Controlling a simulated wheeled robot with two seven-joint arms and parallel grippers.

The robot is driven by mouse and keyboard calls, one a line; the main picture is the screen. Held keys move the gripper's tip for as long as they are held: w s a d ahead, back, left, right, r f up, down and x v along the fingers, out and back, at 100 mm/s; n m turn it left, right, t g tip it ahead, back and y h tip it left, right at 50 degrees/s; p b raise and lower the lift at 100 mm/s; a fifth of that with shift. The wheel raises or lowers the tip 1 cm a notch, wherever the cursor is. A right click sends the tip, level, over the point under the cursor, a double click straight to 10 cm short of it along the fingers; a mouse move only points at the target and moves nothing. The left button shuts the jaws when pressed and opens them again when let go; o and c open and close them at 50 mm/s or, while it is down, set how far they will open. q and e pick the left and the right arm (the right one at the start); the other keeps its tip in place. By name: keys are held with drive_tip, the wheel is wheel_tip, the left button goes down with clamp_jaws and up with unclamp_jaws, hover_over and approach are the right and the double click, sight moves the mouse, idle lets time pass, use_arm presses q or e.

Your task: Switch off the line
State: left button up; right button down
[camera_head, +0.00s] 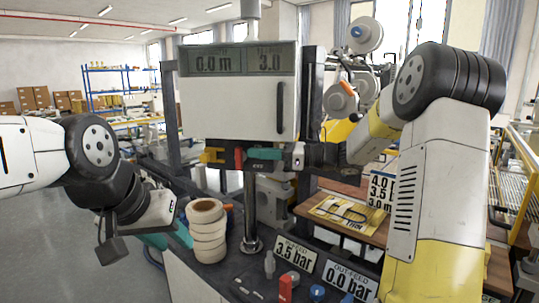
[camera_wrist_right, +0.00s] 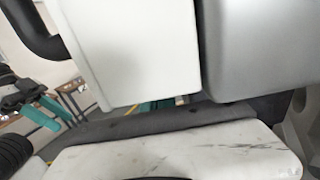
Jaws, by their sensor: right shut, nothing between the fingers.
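A red switch handle (camera_head: 239,158) with a yellow part (camera_head: 212,156) beside it sits just below the white display box (camera_head: 238,108). The box's displays read 0.0 m and 3.0. My right gripper (camera_head: 252,153) reaches in from the right under the box. Its teal fingers are shut and empty, with their tips right beside the red handle; I cannot tell whether they touch. In the right wrist view, pale housings fill most of the picture and the switch cannot be made out. My left gripper (camera_head: 167,238) hangs low at the left, its teal fingers partly hidden by its wrist.
A stack of tape rolls (camera_head: 206,230) stands close to my left gripper. A metal post (camera_head: 250,210) rises from the dark bench. Plates reading 3.5 bar (camera_head: 295,254) and 0.0 bar (camera_head: 349,280) and a red knob (camera_head: 286,288) are at the front.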

drive_tip(key=shift+x, duration=0.9)
